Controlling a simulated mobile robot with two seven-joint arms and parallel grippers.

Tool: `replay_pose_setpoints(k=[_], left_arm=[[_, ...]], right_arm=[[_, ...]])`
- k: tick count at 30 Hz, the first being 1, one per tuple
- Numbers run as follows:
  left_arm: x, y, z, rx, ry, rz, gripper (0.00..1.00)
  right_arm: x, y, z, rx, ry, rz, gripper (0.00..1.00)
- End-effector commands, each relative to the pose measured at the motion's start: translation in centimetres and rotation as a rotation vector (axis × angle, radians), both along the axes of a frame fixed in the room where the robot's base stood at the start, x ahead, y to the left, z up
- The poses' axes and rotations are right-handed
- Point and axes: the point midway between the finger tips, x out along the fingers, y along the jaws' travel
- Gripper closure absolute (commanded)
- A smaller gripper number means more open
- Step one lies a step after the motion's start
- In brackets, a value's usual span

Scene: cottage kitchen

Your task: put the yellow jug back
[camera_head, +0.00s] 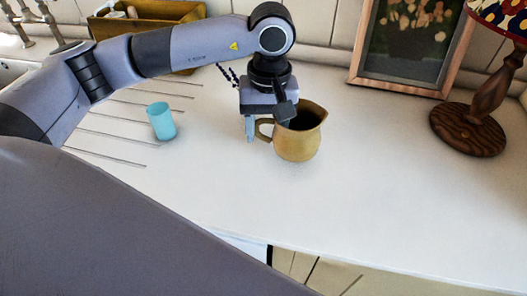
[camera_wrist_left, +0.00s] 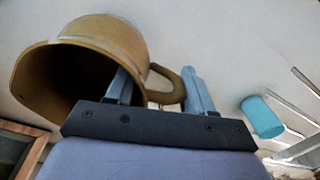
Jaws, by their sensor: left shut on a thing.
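The yellow jug (camera_head: 298,144) stands upright on the white counter, its handle toward the left and its dark mouth facing up. My left gripper (camera_head: 264,128) comes down from above at the handle side and is shut on the jug. In the left wrist view the jug (camera_wrist_left: 108,32) fills the upper left. There, one finger of my left gripper (camera_wrist_left: 160,84) is at the jug's rim and the other is beyond the handle. The exact contact is partly hidden. My right gripper is not in view.
A light-blue cup (camera_head: 161,121) stands to the left on the grooved drainboard. A lamp (camera_head: 472,122) and a framed picture (camera_head: 354,78) are at the back right. A wooden box (camera_head: 150,28) is at the back left. The counter right and front of the jug is clear.

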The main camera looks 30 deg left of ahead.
Motion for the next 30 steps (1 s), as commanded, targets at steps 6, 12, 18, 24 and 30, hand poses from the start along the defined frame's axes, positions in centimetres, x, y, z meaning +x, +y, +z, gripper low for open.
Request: replay_pose_setpoints(k=[6,12,18,24,30], left_arm=[[0.8,-0.4,1.6,-0.002,-0.004,0.271,1.0],[1.4,-0.7,2.9,-0.002,-0.002,0.523,1.0],[1.9,-1.0,4.2,-0.002,0.0,0.772,1.0],[2.3,-1.4,5.6,-0.001,0.003,1.019,1.0],[2.7,-1.7,7.0,-0.002,0.005,1.264,1.0]], right_arm=[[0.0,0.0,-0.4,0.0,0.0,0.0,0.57],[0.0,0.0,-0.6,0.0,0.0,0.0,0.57],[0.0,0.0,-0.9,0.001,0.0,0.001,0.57],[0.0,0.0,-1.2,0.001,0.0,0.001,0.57],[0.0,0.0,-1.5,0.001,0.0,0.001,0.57]])
